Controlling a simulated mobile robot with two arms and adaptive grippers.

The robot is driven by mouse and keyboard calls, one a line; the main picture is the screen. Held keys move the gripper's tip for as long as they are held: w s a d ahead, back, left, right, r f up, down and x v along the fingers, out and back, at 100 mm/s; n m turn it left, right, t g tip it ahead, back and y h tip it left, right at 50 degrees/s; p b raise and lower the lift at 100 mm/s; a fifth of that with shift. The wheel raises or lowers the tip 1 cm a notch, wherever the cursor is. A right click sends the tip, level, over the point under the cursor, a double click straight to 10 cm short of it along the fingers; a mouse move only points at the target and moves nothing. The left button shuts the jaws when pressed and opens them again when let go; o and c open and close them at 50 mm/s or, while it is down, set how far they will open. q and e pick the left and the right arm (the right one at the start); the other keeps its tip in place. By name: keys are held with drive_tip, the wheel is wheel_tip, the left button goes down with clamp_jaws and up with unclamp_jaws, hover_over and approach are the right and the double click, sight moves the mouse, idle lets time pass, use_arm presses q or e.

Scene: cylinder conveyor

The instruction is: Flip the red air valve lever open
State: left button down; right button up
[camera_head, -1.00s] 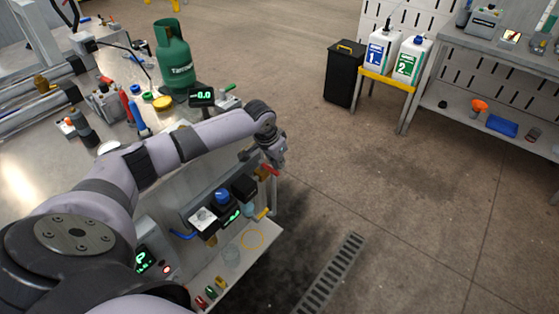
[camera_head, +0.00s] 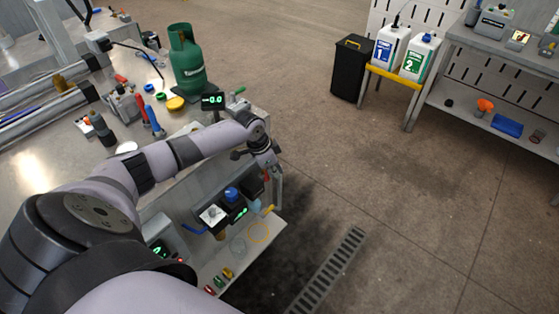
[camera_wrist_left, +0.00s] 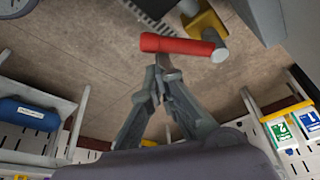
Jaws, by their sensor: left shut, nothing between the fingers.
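The red air valve lever (camera_wrist_left: 178,45) lies across the upper middle of the left wrist view, with a grey pivot and yellow brass valve body (camera_wrist_left: 207,25) at its right end. My left gripper (camera_wrist_left: 160,70) is shut and empty, its fingertips just below the lever in that picture. I cannot tell if they touch it. In the head view my left gripper (camera_head: 266,160) is at the right end of the bench, by the valve corner. The lever is mostly hidden there. My right gripper is not in view.
The bench front carries a blue knob (camera_head: 231,194), a blue handle (camera_head: 194,230) and a yellow handle (camera_head: 267,210). A green gas bottle (camera_head: 187,60) and a small display (camera_head: 213,101) stand on the bench top. The floor to the right is open, with a drain grate (camera_head: 330,270).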

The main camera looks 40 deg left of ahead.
use_arm(q)
drive_tip(key=shift+s+a+p, duration=0.75)
drive_tip(key=shift+s+p, duration=0.1)
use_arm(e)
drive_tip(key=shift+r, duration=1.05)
use_arm(q)
drive_tip(key=shift+a, duration=0.1)
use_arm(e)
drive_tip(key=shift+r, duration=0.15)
use_arm(q)
wheel_tip(320, 180, up, 9)
drive_tip(key=d, duration=0.1)
drive_tip(key=shift+f+b, duration=0.15)
drive_tip(key=shift+b, duration=0.3)
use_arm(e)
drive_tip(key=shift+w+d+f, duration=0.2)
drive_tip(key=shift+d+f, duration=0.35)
use_arm(q)
drive_tip(key=shift+a, duration=0.1)
